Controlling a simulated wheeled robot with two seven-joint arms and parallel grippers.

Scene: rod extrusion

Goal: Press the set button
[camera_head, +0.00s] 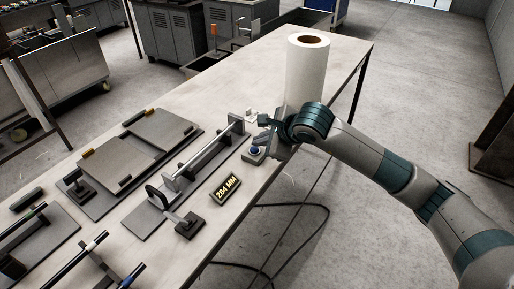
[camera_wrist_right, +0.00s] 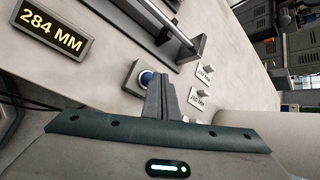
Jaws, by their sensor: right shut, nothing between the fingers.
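The set button is a round blue button (camera_head: 254,151) on a small grey box near the table's right edge. It also shows in the right wrist view (camera_wrist_right: 147,77), just left of my fingertips. My right gripper (camera_head: 262,143) is shut and empty, its fingers (camera_wrist_right: 160,82) close together right beside the button and partly covering its box. I cannot tell whether the fingertips touch it. A black display (camera_head: 227,188) reading "284 MM" lies on the table nearby, also in the right wrist view (camera_wrist_right: 52,30). My left gripper is not in view.
A white paper roll (camera_head: 306,75) stands behind my right gripper. Two small labelled pegs (camera_wrist_right: 201,94) stand beyond the button. Flat plates (camera_head: 140,145) lie further left.

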